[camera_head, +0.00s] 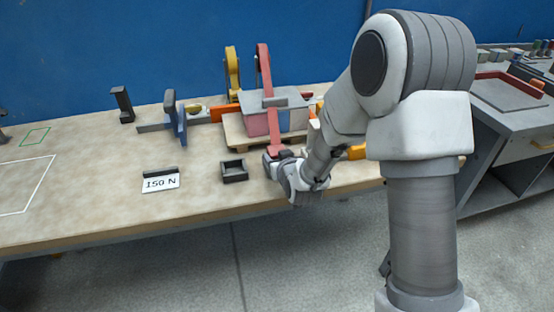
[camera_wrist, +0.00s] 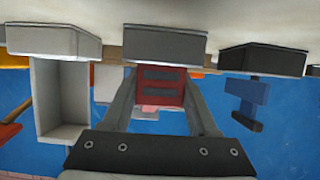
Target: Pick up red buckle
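The red buckle (camera_wrist: 162,85) has dark slots and shows between the two fingers of my gripper (camera_wrist: 162,92) in the wrist view. The fingers stand apart, one on each side of it, and cover its side edges. I cannot tell whether they touch it. The buckle itself is mostly hidden there by my gripper.
A pink and grey box (camera_head: 260,123) stands on a wooden pallet (camera_head: 235,138) behind my gripper. A small dark open tray (camera_head: 234,178) and a "150 N" card (camera_head: 160,182) lie to the left. A blue upright clamp part (camera_head: 181,122) stands farther back. The bench's left part is mostly clear.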

